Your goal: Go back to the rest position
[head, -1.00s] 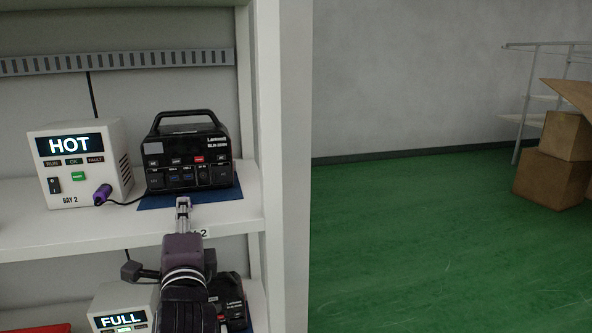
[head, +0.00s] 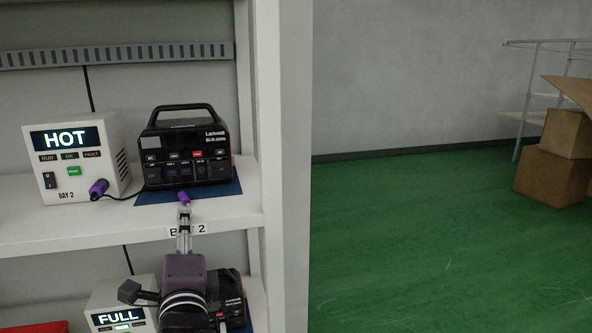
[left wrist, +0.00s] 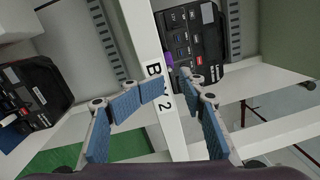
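My left gripper (head: 184,214) is in front of the edge of the shelf marked BAY 2, pointing at the black power station (head: 188,158). Its blue-padded fingers (left wrist: 169,86) stand apart with nothing between them in the left wrist view. A purple plug (head: 184,198) shows just beyond the fingertips, at the front of the blue mat; it also shows in the left wrist view (left wrist: 169,60). I cannot tell whether it lies loose or is attached. My right gripper is not in view.
A white box reading HOT (head: 78,160) stands left of the power station, with a purple plug (head: 98,188) in its front. A FULL box (head: 120,308) is on the lower shelf. The shelf post (head: 285,150) is right; green floor (head: 430,230) is clear before cardboard boxes (head: 553,175).

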